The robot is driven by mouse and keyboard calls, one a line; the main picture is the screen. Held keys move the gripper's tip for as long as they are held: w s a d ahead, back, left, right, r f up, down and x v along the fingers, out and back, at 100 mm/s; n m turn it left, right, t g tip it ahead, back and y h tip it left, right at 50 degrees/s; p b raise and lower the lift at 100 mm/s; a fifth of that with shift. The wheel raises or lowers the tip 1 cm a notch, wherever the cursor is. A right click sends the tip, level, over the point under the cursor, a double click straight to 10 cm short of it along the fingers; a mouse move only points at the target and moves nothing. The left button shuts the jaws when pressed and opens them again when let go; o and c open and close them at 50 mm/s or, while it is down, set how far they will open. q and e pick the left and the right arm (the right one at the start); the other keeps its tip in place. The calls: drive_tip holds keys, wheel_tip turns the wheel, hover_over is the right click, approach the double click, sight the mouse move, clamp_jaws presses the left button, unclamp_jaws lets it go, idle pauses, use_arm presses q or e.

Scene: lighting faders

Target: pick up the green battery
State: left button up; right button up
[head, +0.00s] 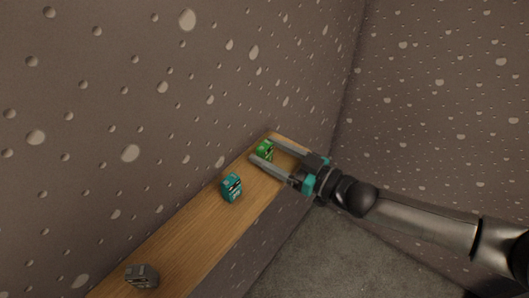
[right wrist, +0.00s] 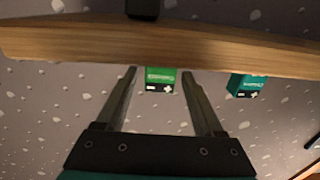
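The green battery (head: 265,150) stands near the far end of a wooden shelf (head: 195,235), against the wall. It also shows in the right wrist view (right wrist: 160,79), centred between the two fingers. My right gripper (head: 262,150) is open, with one finger on each side of the green battery and clear gaps in the right wrist view. I cannot tell whether the fingertips reach fully past it. My left gripper is not in view.
A teal battery (head: 231,187) stands on the shelf nearer than the green one, and it shows right of my fingers in the right wrist view (right wrist: 246,85). A grey battery (head: 142,276) stands at the near end. Bare shelf lies between them. Walls meet in a corner beyond the shelf's far end.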

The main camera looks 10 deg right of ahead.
clamp_jaws()
idle(0.3)
drive_tip(key=shift+r, duration=0.1)
